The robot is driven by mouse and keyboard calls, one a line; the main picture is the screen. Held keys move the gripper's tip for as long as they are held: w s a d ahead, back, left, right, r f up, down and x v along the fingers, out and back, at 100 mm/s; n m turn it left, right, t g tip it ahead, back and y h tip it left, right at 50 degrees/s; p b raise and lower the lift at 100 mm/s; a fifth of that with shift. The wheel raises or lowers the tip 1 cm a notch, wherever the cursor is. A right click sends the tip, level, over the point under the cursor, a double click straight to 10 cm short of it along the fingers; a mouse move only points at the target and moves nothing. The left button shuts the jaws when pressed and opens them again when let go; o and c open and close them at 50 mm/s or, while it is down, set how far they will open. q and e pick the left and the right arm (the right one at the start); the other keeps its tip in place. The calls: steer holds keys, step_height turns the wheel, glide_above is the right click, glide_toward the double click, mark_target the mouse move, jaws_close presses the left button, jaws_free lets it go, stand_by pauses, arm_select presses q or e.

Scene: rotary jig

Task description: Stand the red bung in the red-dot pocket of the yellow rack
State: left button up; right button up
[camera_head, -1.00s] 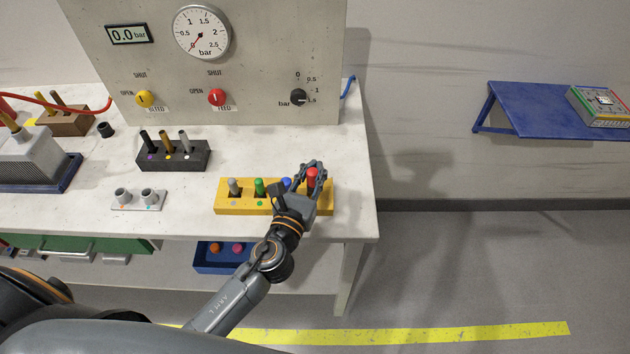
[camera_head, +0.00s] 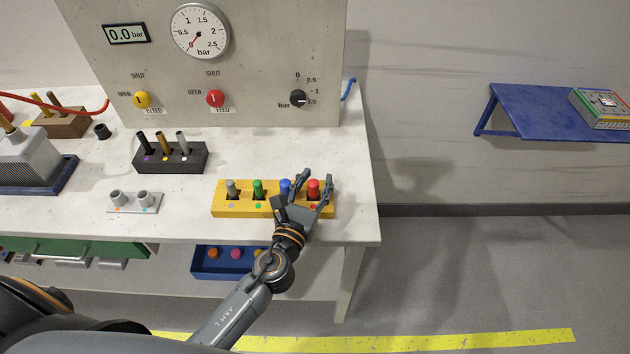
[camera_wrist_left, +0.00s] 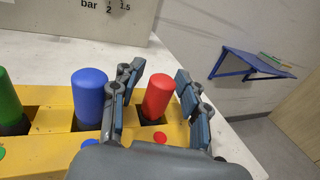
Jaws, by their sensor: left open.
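The red bung (camera_head: 313,187) stands upright in the rightmost pocket of the yellow rack (camera_head: 245,206). In the left wrist view the red bung (camera_wrist_left: 158,95) stands in the dark pocket behind a red dot (camera_wrist_left: 159,137). My left gripper (camera_head: 314,185) is open, with one finger on each side of the red bung and gaps between. The left gripper also shows in the left wrist view (camera_wrist_left: 157,88). The blue bung (camera_head: 285,187), green bung (camera_head: 258,188) and grey bung (camera_head: 231,188) stand in the rack's other pockets. My right gripper is not in view.
A black rack (camera_head: 170,157) with three pegs stands behind and left of the yellow rack. A small grey holder (camera_head: 133,203) is at the left. The panel (camera_head: 240,70) rises at the back. The table's right edge (camera_head: 374,205) is close.

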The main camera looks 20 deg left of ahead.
arm_select(q)
steer(key=shift+r+p, duration=0.3)
steer(key=s+b, duration=0.1)
steer(key=s, duration=0.2)
steer(key=s+b, duration=0.1)
steer(key=s, duration=0.3)
steer(key=s+b, duration=0.1)
steer(key=s, duration=0.3)
steer(key=shift+a+f+b, duration=0.3)
steer(key=shift+b, duration=0.1)
steer(key=shift+s+r, duration=0.2)
steer(key=shift+s, duration=0.3)
